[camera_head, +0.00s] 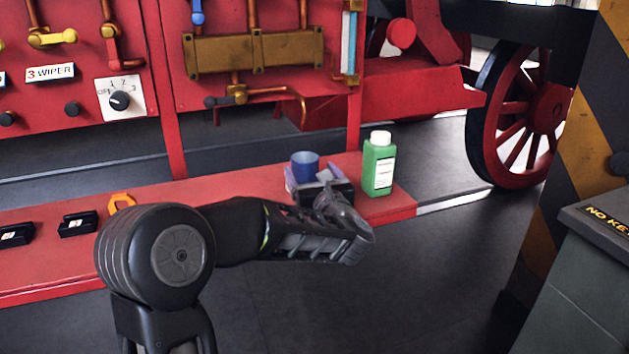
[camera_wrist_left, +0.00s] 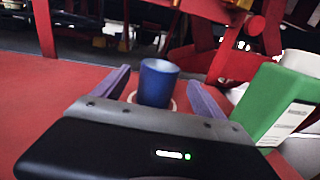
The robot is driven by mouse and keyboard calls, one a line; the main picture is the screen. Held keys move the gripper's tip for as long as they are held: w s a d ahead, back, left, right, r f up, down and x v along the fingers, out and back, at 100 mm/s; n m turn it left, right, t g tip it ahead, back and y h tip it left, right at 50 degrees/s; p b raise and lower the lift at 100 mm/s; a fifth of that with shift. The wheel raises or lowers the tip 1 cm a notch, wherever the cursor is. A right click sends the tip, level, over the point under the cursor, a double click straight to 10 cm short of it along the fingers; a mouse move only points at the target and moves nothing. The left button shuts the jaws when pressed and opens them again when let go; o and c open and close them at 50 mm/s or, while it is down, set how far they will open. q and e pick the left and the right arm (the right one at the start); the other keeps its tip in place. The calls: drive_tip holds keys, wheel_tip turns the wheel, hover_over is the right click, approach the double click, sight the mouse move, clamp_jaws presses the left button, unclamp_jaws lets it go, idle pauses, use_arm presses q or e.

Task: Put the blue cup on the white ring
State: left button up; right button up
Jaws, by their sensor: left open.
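The blue cup (camera_head: 305,162) stands upright on the red ledge beyond my left gripper (camera_head: 308,180). In the left wrist view the blue cup (camera_wrist_left: 157,84) shows between the two purple fingers of my left gripper (camera_wrist_left: 158,76). The fingers are open, with a gap visible on each side of the cup. A pale rim, seemingly the white ring (camera_wrist_left: 132,98), shows at both sides of the cup's base. The gripper body hides the front of the base, so I cannot tell how the cup sits on it. My right gripper is not in view.
A green bottle (camera_head: 379,165) with a white cap stands just right of the cup on the red ledge (camera_head: 235,187). Black blocks (camera_head: 77,224) and an orange piece (camera_head: 121,202) lie to the left. The red panel with pipes (camera_head: 253,52) rises behind.

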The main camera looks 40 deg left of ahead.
use_arm(q)
drive_tip(key=shift+v, duration=1.45)
